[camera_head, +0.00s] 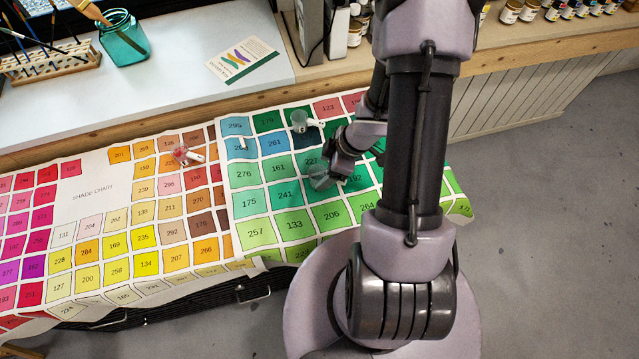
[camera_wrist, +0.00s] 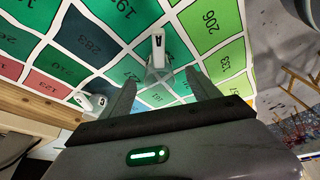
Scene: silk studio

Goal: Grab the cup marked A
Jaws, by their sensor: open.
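A clear cup (camera_wrist: 157,72) with a white handle tab stands on the colour chart in the wrist view. Its tab bears a dark letter that looks like an A. My gripper (camera_wrist: 160,78) is open, with one finger on each side of this cup. The fingers do not appear closed on it. In the head view my gripper (camera_head: 334,163) is low over the green squares, right beside a clear cup (camera_head: 320,180), which it partly hides.
A printed shade chart (camera_head: 92,192) covers the table. Behind is a white ledge with a teal glass jar (camera_head: 124,42), a leaflet (camera_head: 243,59) and a brush rack (camera_head: 50,62). Small bottles (camera_head: 560,10) stand at the back right. The chart's left part is clear.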

